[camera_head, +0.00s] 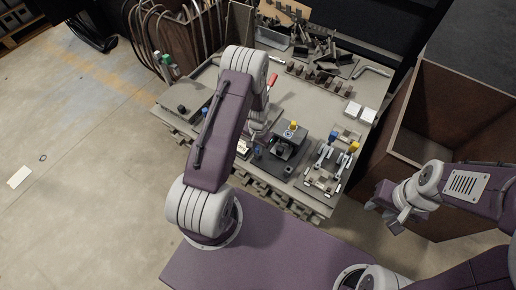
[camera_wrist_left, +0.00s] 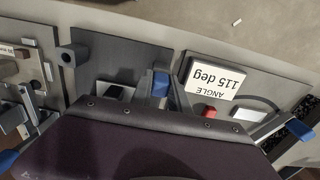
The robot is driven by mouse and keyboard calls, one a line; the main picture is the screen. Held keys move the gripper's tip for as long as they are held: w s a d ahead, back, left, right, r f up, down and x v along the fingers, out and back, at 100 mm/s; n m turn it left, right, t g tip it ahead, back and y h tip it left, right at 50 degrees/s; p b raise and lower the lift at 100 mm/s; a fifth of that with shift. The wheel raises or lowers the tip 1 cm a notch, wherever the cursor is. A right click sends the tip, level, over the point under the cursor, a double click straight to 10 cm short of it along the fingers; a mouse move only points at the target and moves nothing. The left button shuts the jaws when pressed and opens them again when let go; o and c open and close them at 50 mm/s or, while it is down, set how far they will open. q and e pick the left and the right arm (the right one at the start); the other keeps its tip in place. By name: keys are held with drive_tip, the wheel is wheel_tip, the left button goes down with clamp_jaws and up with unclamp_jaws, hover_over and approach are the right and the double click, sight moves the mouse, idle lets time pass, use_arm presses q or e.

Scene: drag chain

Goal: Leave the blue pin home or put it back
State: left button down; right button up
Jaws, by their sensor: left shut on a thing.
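My left gripper (camera_wrist_left: 170,88) is low over the near edge of the bench fixture. It is shut on a small blue piece (camera_wrist_left: 160,84) that looks like the blue pin; the purple gripper body hides much of the contact. A white card reading "ANGLE 115 deg" (camera_wrist_left: 215,77) lies beside it on a grey plate. In the head view, my left arm covers most of this spot, and a blue bit (camera_head: 258,152) shows next to the arm. My right gripper (camera_head: 386,214) hangs in front of the brown bin, apart from the bench, with its fingers spread and empty.
A dark block with a yellow knob (camera_head: 293,126) and a rack with blue and yellow handles (camera_head: 333,155) stand to the right. White blocks (camera_head: 360,112) and dark chain parts (camera_head: 325,85) lie farther back. The brown bin (camera_head: 392,130) bounds the right side.

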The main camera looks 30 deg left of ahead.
use_arm(q)
drive_tip(key=c, duration=1.2)
unclamp_jaws()
drive_tip(key=shift+o, duration=0.2)
wheel_tip(320, 180, up, 9)
drive_tip(key=p, duration=0.3)
